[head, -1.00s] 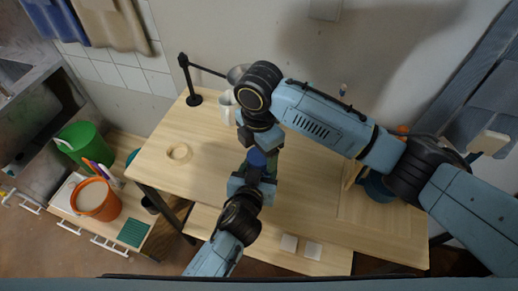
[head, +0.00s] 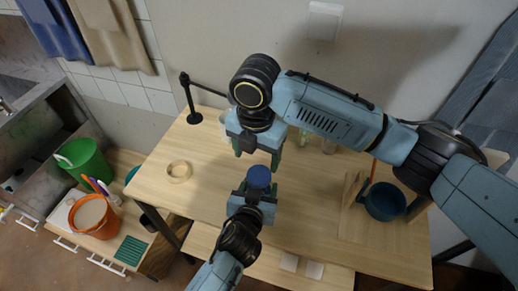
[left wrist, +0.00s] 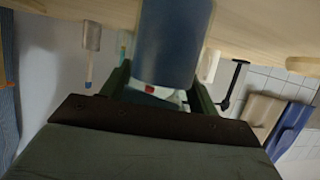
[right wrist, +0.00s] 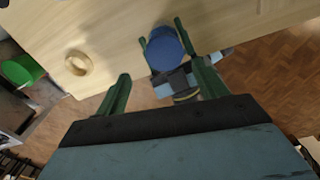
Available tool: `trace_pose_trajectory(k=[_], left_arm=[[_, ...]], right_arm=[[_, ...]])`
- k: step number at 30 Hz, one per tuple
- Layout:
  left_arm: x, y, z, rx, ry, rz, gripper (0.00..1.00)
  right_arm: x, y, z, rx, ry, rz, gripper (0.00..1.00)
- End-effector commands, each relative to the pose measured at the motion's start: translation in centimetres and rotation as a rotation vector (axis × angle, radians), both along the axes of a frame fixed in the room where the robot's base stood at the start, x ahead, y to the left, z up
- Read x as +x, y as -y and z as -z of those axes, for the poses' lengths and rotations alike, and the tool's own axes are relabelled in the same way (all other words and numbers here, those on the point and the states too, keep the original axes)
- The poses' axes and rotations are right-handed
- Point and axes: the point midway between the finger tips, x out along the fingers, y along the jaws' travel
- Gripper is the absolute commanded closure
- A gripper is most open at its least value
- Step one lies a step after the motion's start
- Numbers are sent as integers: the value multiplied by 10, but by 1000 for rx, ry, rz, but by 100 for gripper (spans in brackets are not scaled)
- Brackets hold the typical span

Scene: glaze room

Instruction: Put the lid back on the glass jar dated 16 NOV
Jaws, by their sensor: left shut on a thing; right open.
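My left gripper (head: 258,190) is shut on an upright blue cylinder (head: 259,177), held over the front part of the table. In the left wrist view the cylinder (left wrist: 175,40) stands between the green fingers. Its round blue top shows in the right wrist view (right wrist: 163,46). I cannot tell whether that top is a separate lid, and no date is readable. My right gripper (head: 257,155) is open and empty, with its fingers pointing down just behind the cylinder, apart from it. Two small clear glass vessels (head: 328,146) stand at the back, partly hidden by my right arm.
A pale ring (head: 179,171) lies on the wooden table (head: 205,190) at the left. A black stand (head: 190,100) is at the back left. A dark blue pot (head: 385,201) stands at the right. The table's left-middle is clear.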

Motion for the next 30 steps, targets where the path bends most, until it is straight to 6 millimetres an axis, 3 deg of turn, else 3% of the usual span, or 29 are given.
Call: trace_pose_trajectory(k=[6,13,19,30], left_arm=[[0,0,0,-1,0,0,100],[0,0,0,-1,0,0,100],[0,0,0,-1,0,1,100],[0,0,0,-1,0,1,100]], right_arm=[[1,0,-12,-10,8,-468,29],[-1,4,-18,-17,-3,-817,29],[-1,6,-19,-16,-9,-938,29],[-2,6,-19,-16,-10,-949,29]])
